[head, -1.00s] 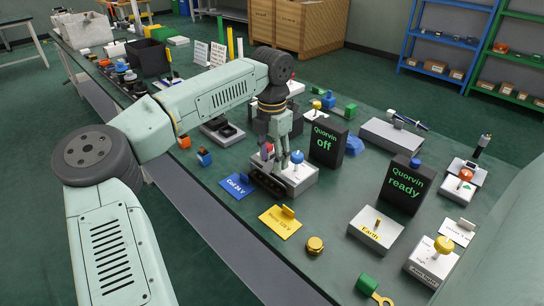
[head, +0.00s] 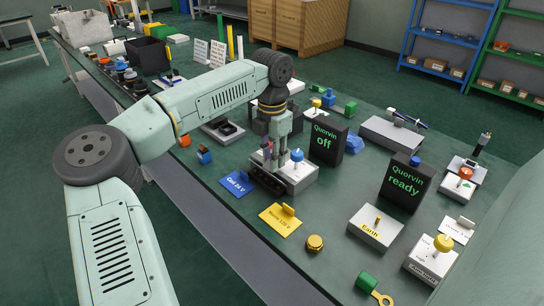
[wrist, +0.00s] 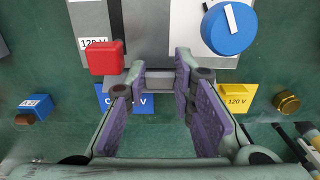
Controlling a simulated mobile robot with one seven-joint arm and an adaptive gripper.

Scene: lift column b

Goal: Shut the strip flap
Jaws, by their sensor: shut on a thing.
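My gripper (head: 273,160) reaches down at the grey box with a blue knob (head: 297,155). A dark strip (head: 266,183) lies along the box's near side; its flap is hard to make out there. In the wrist view my gripper's purple-padded fingers (wrist: 160,83) stand on either side of a grey bar (wrist: 155,77), which looks like the strip flap, and are shut on it. A red block (wrist: 107,58) is just left of the fingers and the blue knob (wrist: 229,27) is to the right. The fingers hide part of the bar's ends.
A blue card (head: 237,184) and a yellow card (head: 281,219) lie in front of the box. A black display reading "Quorvin off" (head: 327,141) stands close on the right. A brass nut (head: 315,243) sits near the front edge. Bare green bench lies around the cards.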

